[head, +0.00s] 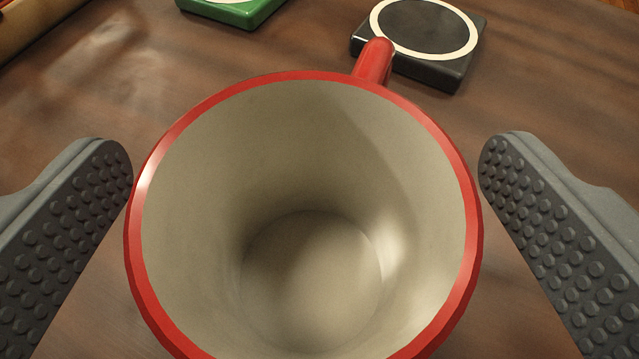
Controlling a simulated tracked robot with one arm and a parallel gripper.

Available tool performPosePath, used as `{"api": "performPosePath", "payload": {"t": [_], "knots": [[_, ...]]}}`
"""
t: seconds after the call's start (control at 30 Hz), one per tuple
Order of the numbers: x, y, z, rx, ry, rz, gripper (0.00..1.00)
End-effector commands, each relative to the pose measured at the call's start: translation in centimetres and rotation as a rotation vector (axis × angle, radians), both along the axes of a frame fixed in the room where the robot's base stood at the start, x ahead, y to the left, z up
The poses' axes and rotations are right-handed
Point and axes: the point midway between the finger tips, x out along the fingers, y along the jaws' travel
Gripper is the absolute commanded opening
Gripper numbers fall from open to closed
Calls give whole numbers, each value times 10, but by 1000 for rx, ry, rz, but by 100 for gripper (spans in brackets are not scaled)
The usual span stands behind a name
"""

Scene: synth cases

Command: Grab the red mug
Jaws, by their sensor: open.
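The red mug (310,195) fills the middle of the head view, seen from above. It has a red rim, a cream inside and looks empty. Its red handle (374,62) points to the back, slightly right. My gripper (306,165) is open, with one dark studded finger on each side of the mug. The left fingertip appears right beside the rim, and the right fingertip also appears close to it. I cannot tell whether either finger touches. The mug's outer wall and base are mostly hidden below the rim.
A black block with a white ring (440,68) lies behind the mug on the right, near the handle. A green block (235,12) with a white top is cut off at the top edge. A tan edge (30,30) shows at top left. The brown wooden table (90,110) is bare at left.

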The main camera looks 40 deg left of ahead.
Motion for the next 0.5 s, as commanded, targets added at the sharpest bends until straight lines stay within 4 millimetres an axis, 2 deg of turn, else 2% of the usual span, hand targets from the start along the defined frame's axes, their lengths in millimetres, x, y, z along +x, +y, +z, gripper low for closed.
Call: {"api": "performPosePath", "payload": {"t": [0.13, 0.4, 0.47, 0.5], "knots": [[12, 10, -4, 3, -5, 0, 95], [14, 12, -5, 1, -3, -1, 95], [14, 12, -5, 1, -3, -1, 81], [14, 11, -5, 1, -3, -1, 70]]}}
